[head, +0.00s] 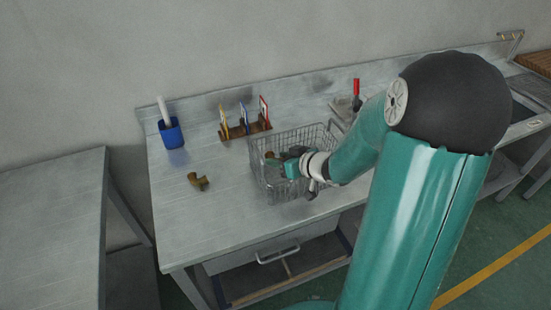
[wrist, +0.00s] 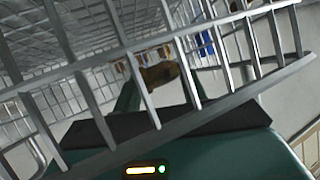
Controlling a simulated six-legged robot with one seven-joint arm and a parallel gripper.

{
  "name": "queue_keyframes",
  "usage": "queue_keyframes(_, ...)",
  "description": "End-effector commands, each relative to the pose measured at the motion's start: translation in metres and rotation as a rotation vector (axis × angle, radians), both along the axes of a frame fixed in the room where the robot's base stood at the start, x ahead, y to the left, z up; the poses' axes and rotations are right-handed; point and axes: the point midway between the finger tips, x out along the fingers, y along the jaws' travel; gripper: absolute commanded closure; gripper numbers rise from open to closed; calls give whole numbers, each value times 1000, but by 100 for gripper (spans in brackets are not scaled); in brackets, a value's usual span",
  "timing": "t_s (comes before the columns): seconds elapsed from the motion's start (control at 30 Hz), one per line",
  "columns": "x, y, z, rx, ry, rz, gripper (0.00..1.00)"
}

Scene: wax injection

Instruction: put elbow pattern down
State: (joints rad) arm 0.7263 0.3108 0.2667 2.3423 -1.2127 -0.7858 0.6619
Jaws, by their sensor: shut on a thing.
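My gripper (head: 283,161) is at the wire basket (head: 265,185), over or inside its left part. It is shut on a brass-brown elbow pattern (head: 271,159), which shows only as a small patch beyond the fingers. In the wrist view the elbow pattern (wrist: 158,76) sits between the fingertips, partly hidden by the basket's wires (wrist: 143,85) crossing close to the camera. I cannot tell whether the pattern touches the basket floor. A second brass elbow-shaped piece (head: 198,181) lies on the bench left of the basket.
The grey bench (head: 220,225) has free room left and front of the basket. A blue cup (head: 171,134) with a white roll stands at the back left. A wooden rack (head: 245,132) with coloured cards stands behind the basket. A red-handled clamp (head: 356,95) is at the back right.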

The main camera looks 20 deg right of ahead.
Motion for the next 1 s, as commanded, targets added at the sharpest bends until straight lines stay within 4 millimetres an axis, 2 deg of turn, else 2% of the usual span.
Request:
queue_keyframes(0.4, -4, -8, -3, -2, 0, -1, 80)
queue_keyframes(0.9, -4, -6, -16, -3, 2, -1, 80)
queue_keyframes(0.93, -4, -6, -16, -3, 3, -1, 53)
queue_keyframes(1.0, -4, -6, -17, -3, 4, -1, 39)
